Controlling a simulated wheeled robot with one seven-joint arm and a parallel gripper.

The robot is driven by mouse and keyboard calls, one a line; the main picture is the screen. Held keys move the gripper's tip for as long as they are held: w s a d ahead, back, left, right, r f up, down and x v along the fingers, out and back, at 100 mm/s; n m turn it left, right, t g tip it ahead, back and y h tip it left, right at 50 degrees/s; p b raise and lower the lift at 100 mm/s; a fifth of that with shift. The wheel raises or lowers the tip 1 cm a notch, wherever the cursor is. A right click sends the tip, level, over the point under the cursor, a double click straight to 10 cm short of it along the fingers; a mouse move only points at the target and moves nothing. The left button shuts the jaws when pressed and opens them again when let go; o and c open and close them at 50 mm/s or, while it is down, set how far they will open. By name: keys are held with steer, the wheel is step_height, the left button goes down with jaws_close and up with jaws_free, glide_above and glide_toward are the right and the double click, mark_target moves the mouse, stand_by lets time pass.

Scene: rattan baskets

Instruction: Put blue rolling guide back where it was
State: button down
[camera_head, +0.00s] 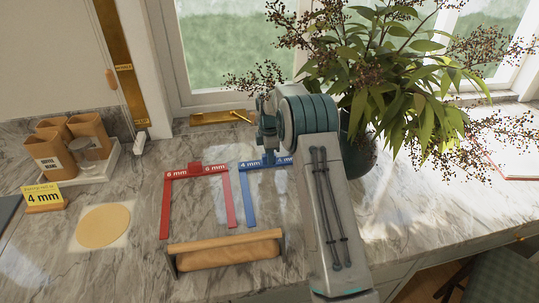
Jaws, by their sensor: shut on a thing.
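The blue rolling guide (250,205) is a U-shaped frame marked "4 mm" on the marble counter, right of the red guide. Its left leg points toward the front; its right part is hidden behind my arm. My gripper (268,158) is at the guide's back bar, pointing down, and is shut on it. The fingertips are small and partly covered by my wrist. I cannot tell whether the guide is lifted off the counter.
The red guide (167,205), marked "6 mm", lies close left. A wooden rolling pin (225,252) lies in front. Left are a flat dough disc (103,226), a "4 mm" sign (44,196) and a tray of containers (105,166). A leafy plant (395,75) stands right.

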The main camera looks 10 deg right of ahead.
steer(key=shift+f, duration=0.2)
steer(key=c, duration=1.3)
jaws_free()
